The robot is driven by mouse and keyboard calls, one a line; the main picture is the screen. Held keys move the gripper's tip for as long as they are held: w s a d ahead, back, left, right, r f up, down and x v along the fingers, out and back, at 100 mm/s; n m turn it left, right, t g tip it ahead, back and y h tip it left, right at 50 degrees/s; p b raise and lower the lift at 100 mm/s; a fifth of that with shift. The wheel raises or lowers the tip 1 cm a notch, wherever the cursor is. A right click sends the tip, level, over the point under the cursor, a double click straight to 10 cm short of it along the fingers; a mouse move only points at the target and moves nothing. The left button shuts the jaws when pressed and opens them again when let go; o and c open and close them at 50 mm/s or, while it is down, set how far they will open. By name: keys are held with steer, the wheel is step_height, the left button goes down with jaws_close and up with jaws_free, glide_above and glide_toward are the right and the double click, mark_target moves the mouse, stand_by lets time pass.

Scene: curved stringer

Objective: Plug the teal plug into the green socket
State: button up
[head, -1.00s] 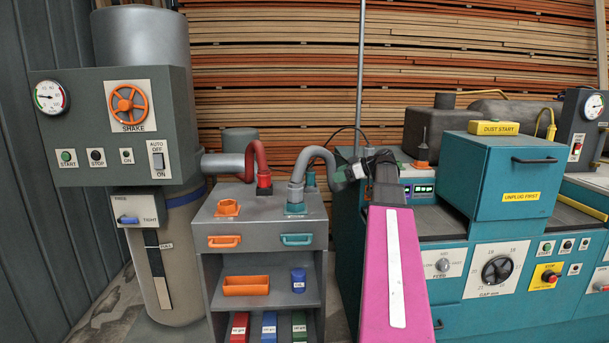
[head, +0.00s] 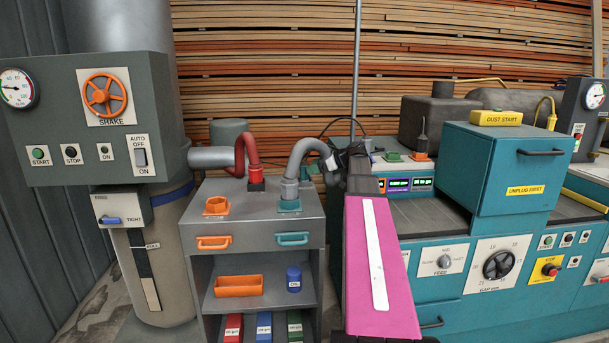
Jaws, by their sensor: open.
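The green socket (head: 393,156) sits on top of the teal machine, just left of an orange fitting (head: 420,157). A grey hose (head: 305,150) rises from a teal socket (head: 289,205) on the cart top and arches right. Its free-side end is beside my gripper (head: 338,162), partly hidden. My gripper is open, small and dark here, left of the green socket. Whether the hose end lies between the jaws I cannot tell. I cannot tell for certain which piece is the teal plug.
A red hose (head: 246,150) joins the grey pipe to the cart (head: 250,222). An empty orange socket (head: 216,205) is on the cart. The planer's teal hood (head: 500,165) stands at the right. My pink arm link hides the space between cart and machine.

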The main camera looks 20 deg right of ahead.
mark_target(304, 168)
steer(key=x, duration=0.4)
steer(key=shift+a, duration=0.3)
steer(key=shift+c, duration=0.3)
steer(key=c, duration=1)
steer(key=shift+r, duration=0.15)
